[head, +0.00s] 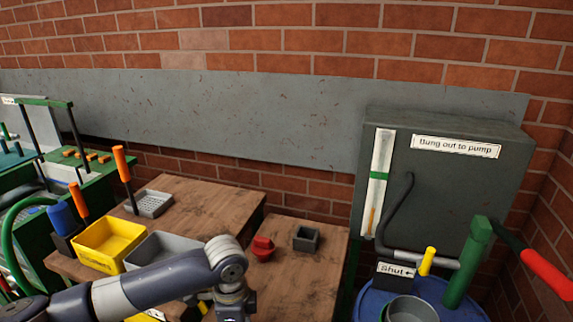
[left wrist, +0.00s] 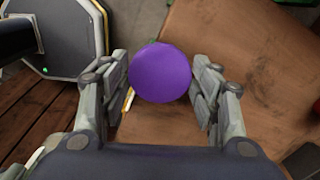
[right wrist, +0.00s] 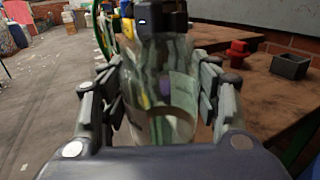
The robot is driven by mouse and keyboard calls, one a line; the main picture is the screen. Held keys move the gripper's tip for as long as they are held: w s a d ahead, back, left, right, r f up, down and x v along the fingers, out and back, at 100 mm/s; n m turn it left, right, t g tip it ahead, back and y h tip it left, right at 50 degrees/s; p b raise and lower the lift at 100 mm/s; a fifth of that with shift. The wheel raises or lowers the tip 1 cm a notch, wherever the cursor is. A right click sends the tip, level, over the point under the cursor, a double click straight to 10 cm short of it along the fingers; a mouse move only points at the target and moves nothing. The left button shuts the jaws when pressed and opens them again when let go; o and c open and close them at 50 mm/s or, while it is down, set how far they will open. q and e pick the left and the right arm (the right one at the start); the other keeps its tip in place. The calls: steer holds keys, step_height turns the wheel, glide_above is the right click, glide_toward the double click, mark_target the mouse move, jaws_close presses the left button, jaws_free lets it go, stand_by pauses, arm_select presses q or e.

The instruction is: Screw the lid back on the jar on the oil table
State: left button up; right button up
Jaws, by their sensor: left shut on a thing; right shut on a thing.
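A round purple lid (left wrist: 160,73) fills the space between the fingers of my left gripper (left wrist: 161,88) in the left wrist view. The gripper is shut on it and sees it from above. My right gripper (right wrist: 158,100) is shut on a clear glass jar (right wrist: 150,115) in the right wrist view. A purple patch shows through the glass; I cannot tell whether it is inside or behind. I cannot tell whether lid and jar touch. In the head view my left arm reaches over the wooden oil table (head: 290,285), its fingers cut off at the bottom edge.
A red piece (head: 262,248) and a small dark square box (head: 306,238) stand on the table. A yellow bin (head: 108,244) and a grey bin (head: 160,247) stand to the left. A blue drum (head: 370,303) stands at the right below the "Bung out to pump" cabinet (head: 440,185).

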arm_select(q)
steer(key=shift+s+a+r+n, duration=0.2)
steer(key=shift+r+n, duration=0.15)
steer(key=shift+n, duration=0.05)
arm_select(e)
steer(key=shift+w+d+r+t+h, duration=0.25)
steer(key=shift+w+d+t+h, duration=0.05)
steer(key=shift+w+t, duration=0.1)
arm_select(q)
steer(key=s+a+r+n, duration=0.8)
steer(key=s+r+n, duration=0.3)
steer(key=n, duration=0.5)
steer(key=shift+s+n, duration=0.3)
steer(key=shift+n, duration=0.1)
arm_select(e)
steer(key=w+d+r+m+t+h, duration=0.2)
steer(key=d+m+h, duration=0.3)
steer(key=d, duration=0.3)
steer(key=w+d+r+m+t+h, duration=0.3)
steer(key=w+d+r+m+h, duration=0.1)
steer(key=d+h, duration=0.4)
steer(key=shift+w+d+r+m, duration=0.2)
steer(key=shift+d+r+m, duration=0.2)
steer(key=shift+d, duration=0.2)
arm_select(q)
steer(key=shift+a, duration=0.1)
arm_select(e)
steer(key=shift+f, duration=0.1)
